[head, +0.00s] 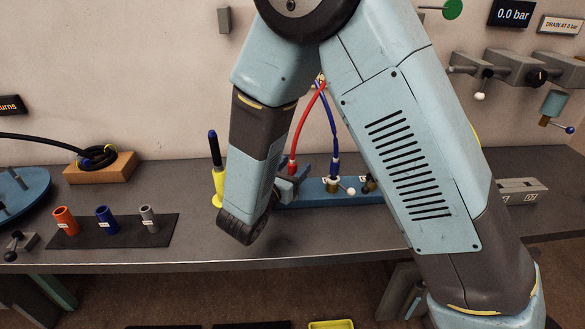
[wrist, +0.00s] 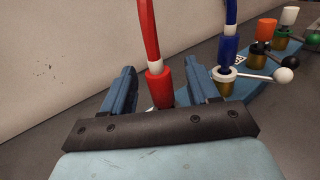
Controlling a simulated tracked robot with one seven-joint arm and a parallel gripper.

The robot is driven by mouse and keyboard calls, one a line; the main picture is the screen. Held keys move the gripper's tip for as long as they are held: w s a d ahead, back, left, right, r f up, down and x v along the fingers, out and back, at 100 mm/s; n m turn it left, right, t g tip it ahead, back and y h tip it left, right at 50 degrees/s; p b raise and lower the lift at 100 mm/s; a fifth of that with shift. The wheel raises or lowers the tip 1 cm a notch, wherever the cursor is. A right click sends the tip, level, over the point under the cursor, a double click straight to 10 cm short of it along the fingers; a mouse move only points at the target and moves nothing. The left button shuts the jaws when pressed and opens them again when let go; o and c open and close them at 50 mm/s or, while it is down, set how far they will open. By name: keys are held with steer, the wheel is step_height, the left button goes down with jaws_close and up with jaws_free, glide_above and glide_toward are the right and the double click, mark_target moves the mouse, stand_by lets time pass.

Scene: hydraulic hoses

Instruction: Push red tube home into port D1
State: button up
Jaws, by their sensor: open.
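The red tube (head: 306,122) hangs from the wall beside a blue tube (head: 333,125). In the wrist view the red tube (wrist: 149,30) runs down through a white band to its red end fitting (wrist: 160,88). My gripper (wrist: 162,76) is open, with one finger on each side of that fitting; contact cannot be told. In the head view my gripper (head: 288,182) is partly hidden by my arm, at the left end of the blue port block (head: 314,188). The port under the red fitting is hidden, so its label and the depth of seating cannot be seen.
Right of the red fitting, the blue tube (wrist: 230,40) stands in a brass port with a white-ball lever (wrist: 283,75). More capped ports with levers follow. A yellow-and-black tool (head: 216,170) stands left of my arm. Coloured sleeves (head: 106,219) stand on a dark mat.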

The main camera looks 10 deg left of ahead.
steer(key=v, duration=1.3)
steer(key=shift+s+a, duration=0.15)
steer(key=shift+s, duration=0.15)
steer(key=w+d+r+m+g+h, duration=0.1)
steer(key=d+r+m+g, duration=0.3)
steer(key=d, duration=0.5)
steer(key=w+d+r+m+g+h, duration=0.2)
steer(key=d+r+m+g, duration=0.15)
steer(key=d+m, duration=0.35)
steer(key=w+d+r+m+g+h, duration=0.1)
steer(key=d+r+m+g, duration=0.3)
steer(key=d, duration=0.6)
steer(key=s+d+r+m+y, duration=0.4)
steer(key=d+m+y, duration=0.1)
steer(key=m, duration=0.3)
steer(key=s+d+r+m+y, duration=0.4)
steer(key=d+m, duration=0.3)
steer(key=m, duration=0.2)
steer(key=shift+s+d+r+y, duration=0.4)
steer(key=shift+s+y, duration=0.2)
steer(key=shift+s, duration=0.1)
